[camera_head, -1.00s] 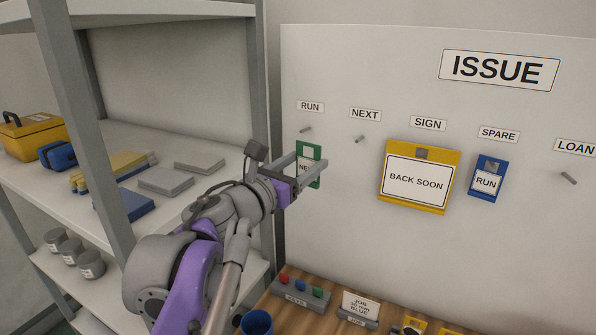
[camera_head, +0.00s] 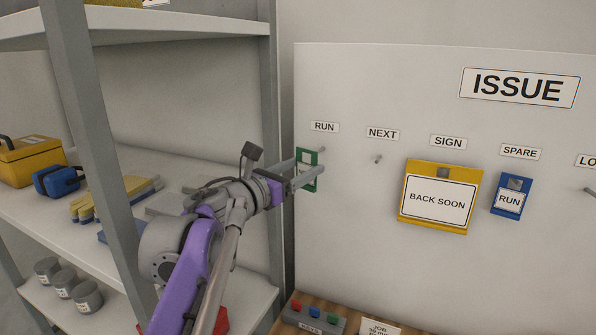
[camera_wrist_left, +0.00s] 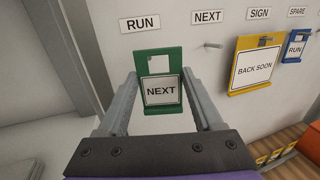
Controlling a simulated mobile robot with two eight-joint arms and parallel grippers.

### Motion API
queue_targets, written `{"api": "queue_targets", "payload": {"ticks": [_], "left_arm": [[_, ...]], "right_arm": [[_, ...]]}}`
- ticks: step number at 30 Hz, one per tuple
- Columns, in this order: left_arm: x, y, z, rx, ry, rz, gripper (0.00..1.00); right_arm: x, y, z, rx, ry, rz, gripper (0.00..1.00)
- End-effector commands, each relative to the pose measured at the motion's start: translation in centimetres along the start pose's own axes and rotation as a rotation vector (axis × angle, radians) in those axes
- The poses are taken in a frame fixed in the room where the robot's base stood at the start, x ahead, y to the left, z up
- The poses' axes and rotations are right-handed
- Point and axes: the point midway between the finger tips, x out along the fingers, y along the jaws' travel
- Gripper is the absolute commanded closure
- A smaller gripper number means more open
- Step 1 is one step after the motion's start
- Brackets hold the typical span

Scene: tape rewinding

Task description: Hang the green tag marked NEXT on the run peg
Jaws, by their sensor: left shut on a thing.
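The green tag (camera_head: 309,155) is upright between the fingers of my left gripper (camera_head: 309,168), which is shut on it. In the left wrist view the tag (camera_wrist_left: 157,108) shows its white NEXT label, with a square opening above it. The run peg (camera_head: 322,149) sticks out of the board under the RUN label (camera_head: 324,127), close to the tag's upper right corner. I cannot tell whether the peg is in the opening; in the wrist view the peg is not clearly seen. My right gripper is not in view.
The pale board carries an empty NEXT peg (camera_head: 378,159), a yellow BACK SOON sign (camera_head: 439,200) and a blue RUN tag (camera_head: 511,196). A grey shelf post (camera_head: 95,170) and shelves stand left of my arm. A wooden bench (camera_head: 285,327) lies below.

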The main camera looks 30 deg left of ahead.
Motion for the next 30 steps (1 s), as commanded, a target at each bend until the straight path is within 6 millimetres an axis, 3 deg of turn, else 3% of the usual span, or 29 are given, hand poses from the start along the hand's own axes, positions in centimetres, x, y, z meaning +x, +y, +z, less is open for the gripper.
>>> {"api": "queue_targets", "payload": {"ticks": [30], "left_arm": [[5.9, 1.6, -0.7, 0.000, 0.000, 0.000, 0.84]], "right_arm": [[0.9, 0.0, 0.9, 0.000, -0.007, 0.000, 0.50]]}}
